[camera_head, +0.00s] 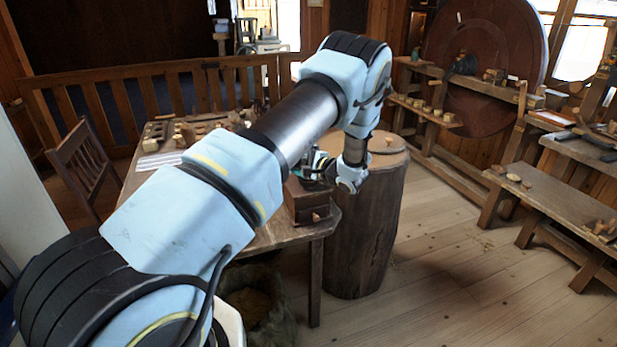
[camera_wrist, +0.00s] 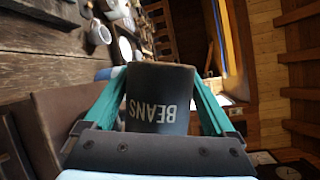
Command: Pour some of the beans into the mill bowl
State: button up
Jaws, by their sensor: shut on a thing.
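My gripper (camera_wrist: 160,82) is shut on a dark can (camera_wrist: 160,115) marked BEANS, with its teal fingers on either side. The lettering is upside down in the wrist view, and the beans inside cannot be seen. In the head view my gripper (camera_head: 321,165) is by the table's right corner, above a brown wooden box (camera_head: 304,207) with a small knob, which looks like the mill. A brown box-like body (camera_wrist: 72,104) shows left of the can in the wrist view. I cannot make out the mill bowl; my arm and the can cover part of that area.
The table (camera_head: 278,238) holds several small wooden pieces at its far left. A thick stump (camera_head: 363,235) stands right beside it. A chair (camera_head: 80,165) is at the left, a sack (camera_head: 258,300) below, and a bench (camera_head: 545,205) at the right. The floor between is clear.

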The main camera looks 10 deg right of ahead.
jog(key=shift+d+r+m+y, duration=0.25)
jog(key=shift+d+m+y, duration=0.05)
jog(key=shift+m, duration=0.3)
dwell(1.3)
